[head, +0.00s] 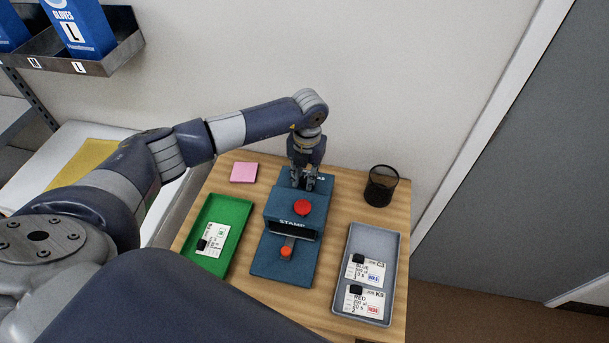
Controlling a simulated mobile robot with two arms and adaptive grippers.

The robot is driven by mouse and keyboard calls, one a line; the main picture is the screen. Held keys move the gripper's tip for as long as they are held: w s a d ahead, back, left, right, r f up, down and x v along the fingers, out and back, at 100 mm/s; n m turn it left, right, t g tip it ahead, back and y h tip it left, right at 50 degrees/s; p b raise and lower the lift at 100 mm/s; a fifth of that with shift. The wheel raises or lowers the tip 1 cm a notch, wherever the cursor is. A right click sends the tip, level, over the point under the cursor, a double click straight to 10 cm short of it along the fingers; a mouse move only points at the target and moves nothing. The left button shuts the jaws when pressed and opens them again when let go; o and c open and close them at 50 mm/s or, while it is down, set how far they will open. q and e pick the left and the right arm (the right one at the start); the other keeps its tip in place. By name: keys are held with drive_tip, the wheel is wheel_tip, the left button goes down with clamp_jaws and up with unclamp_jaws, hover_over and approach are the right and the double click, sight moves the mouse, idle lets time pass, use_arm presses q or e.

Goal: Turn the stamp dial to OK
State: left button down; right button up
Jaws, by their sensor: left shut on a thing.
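The blue stamp machine (272,255) stands on the wooden table, with "STAMP" on its front, a red knob (303,207) on top and an orange-red button (285,252) low at the front. My left gripper (304,184) points down at the rear of the machine, behind the red knob. Its fingers are shut on the stamp dial, which they almost wholly hide. Which mark the dial points to cannot be read. A bit of white lettering shows just right of the fingers. My right gripper is not in view.
A green tray (240,213) with a card lies left of the machine. A grey tray (393,257) with two cards lies right. A black mesh cup (381,187) stands back right, and a pink note pad (244,172) back left. The wall is close behind.

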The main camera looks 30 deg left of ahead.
sight(306, 178)
use_arm(q)
drive_tip(key=shift+n+b, duration=0.35)
drive_tip(key=shift+n, duration=0.65)
drive_tip(key=n, duration=0.3)
drive_tip(key=shift+w+n, duration=0.1)
drive_tip(key=shift+n, duration=0.2)
drive_tip(key=c, duration=1.4)
unclamp_jaws()
drive_tip(key=shift+w+d+r, duration=0.1)
drive_tip(key=shift+d+r, duration=0.05)
drive_tip(key=shift+r, duration=3.9)
